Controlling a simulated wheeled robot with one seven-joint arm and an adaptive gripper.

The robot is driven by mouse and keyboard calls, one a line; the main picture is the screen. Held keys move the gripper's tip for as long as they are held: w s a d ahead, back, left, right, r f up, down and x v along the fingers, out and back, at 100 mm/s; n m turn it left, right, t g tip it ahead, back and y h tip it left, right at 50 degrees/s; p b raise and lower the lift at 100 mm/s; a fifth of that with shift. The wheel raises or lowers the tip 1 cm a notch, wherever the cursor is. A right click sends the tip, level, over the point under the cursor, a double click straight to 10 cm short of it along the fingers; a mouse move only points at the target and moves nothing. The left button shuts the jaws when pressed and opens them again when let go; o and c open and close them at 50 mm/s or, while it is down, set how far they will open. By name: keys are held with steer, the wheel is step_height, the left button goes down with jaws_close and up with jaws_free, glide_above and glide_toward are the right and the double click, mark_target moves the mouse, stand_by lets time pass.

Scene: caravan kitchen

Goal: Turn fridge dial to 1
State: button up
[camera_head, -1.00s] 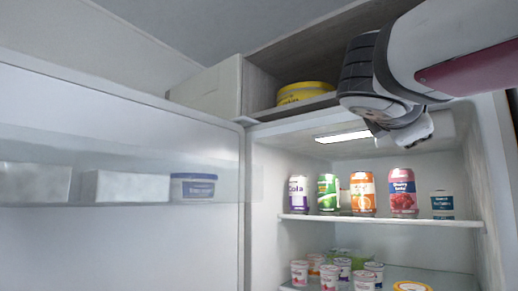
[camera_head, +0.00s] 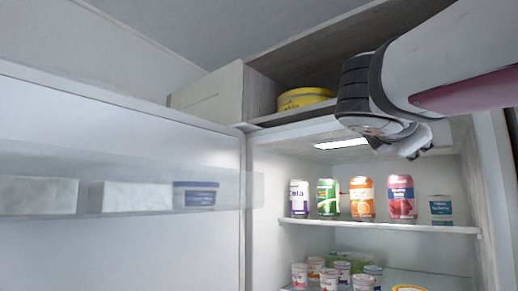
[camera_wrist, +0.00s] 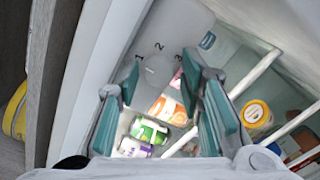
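The fridge dial (camera_wrist: 158,70) is a round, pale grey knob on the panel inside the top of the open fridge. The numbers 1, 2 and 3 are printed around it, with 1 on the left, 2 in the middle and 3 on the right in the wrist view. I cannot make out which number it points at. My gripper (camera_wrist: 160,98) is open, its two teal-padded fingers spread to either side of the dial, with no visible contact. In the head view my gripper (camera_head: 412,148) is at the fridge's upper opening, and the dial is hidden there.
The open fridge door (camera_head: 120,150) stands at left. Several cans stand on the upper shelf (camera_head: 380,224) below my gripper, including an orange can (camera_head: 362,198). Yogurt pots are lower down. A yellow tin (camera_head: 303,98) sits in the cabinet above the fridge.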

stand_by(0.3)
steer(key=v, duration=0.8)
stand_by(0.5)
